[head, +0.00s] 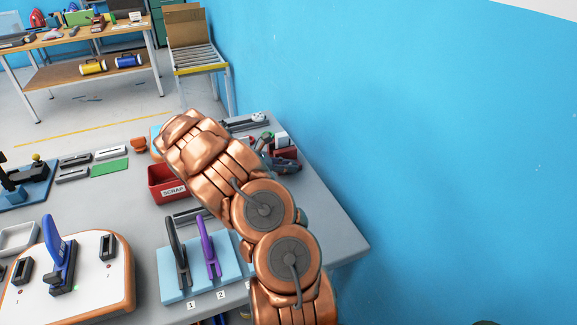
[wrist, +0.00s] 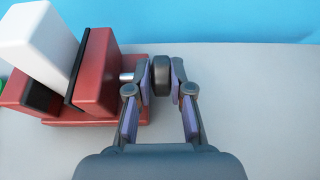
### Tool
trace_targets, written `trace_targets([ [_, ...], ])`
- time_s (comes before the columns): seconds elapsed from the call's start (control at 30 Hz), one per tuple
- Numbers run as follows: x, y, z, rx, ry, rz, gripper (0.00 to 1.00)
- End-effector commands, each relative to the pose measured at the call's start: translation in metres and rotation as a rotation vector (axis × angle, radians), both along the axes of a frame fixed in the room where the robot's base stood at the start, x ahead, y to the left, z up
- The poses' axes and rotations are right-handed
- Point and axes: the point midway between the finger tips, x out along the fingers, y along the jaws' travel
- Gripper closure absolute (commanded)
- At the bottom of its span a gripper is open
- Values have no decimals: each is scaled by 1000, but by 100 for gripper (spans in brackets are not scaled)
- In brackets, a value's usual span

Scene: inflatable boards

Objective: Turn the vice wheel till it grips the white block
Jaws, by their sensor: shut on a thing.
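In the wrist view the red vice (wrist: 100,72) stands at the left, with a dark pad on its near jaw. The white block (wrist: 38,40) stands tilted in the picture between the jaws; I cannot tell if both jaws touch it. A short metal shaft runs from the vice to the dark vice wheel (wrist: 162,75). My gripper (wrist: 162,82) is shut on the wheel, one finger on each side. In the head view the white block (head: 281,138) and part of the vice show beyond my arm, which hides much of that area.
A red scrap bin (head: 165,184) stands on the grey table left of my arm. A light blue board (head: 190,284) with black and purple handles is nearer. A blue wall (head: 430,140) rises at the right. Bare table surrounds the vice's near side.

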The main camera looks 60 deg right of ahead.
Motion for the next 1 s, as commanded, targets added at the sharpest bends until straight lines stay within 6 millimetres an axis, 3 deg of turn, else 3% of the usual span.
trace_targets([
  [0.53, -1, 0, 3, 49, -31, -2, 100],
  [1.0, -5, -4, 10, 326, -215, -6, 100],
])
